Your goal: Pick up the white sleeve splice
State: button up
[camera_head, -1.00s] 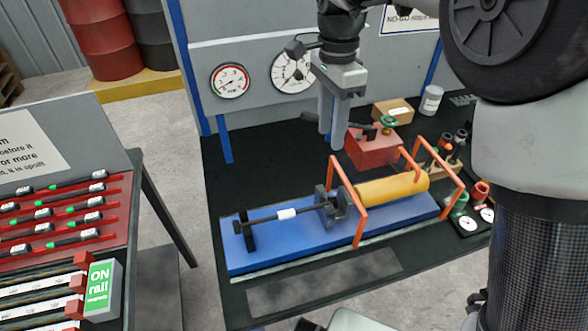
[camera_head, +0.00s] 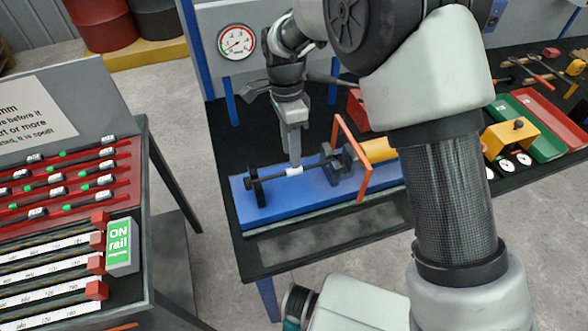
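The white sleeve splice (camera_head: 294,171) is a short white collar around a dark bar (camera_head: 275,176). The bar lies across the blue test bed (camera_head: 320,195), between a black upright post (camera_head: 255,186) and a dark clamp block (camera_head: 343,160). My gripper (camera_head: 294,162) points straight down, with its fingertips right at the sleeve. The fingers look close together and hide the sleeve's upper part. I cannot tell whether they are shut on it or only around it.
An orange frame (camera_head: 364,160) and a yellow cylinder (camera_head: 379,150) stand right of the clamp. A red rack of bars (camera_head: 95,190) is on the left bench, with a green "ON rail" sign (camera_head: 118,246).

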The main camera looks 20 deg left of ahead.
aim_at(294, 171)
jog(key=shift+s+d+f+p, duration=0.1)
jog(key=shift+s+f+p, duration=0.05)
jog(key=shift+f, duration=0.85)
jog(key=shift+s+d+f+p, duration=0.1)
jog(key=shift+f+p, duration=0.1)
jog(key=shift+f, duration=0.75)
jog(key=shift+s+d+f+p, duration=0.1)
jog(key=shift+s+f+p, duration=0.05)
jog(key=shift+f, duration=0.85)
grip_shut()
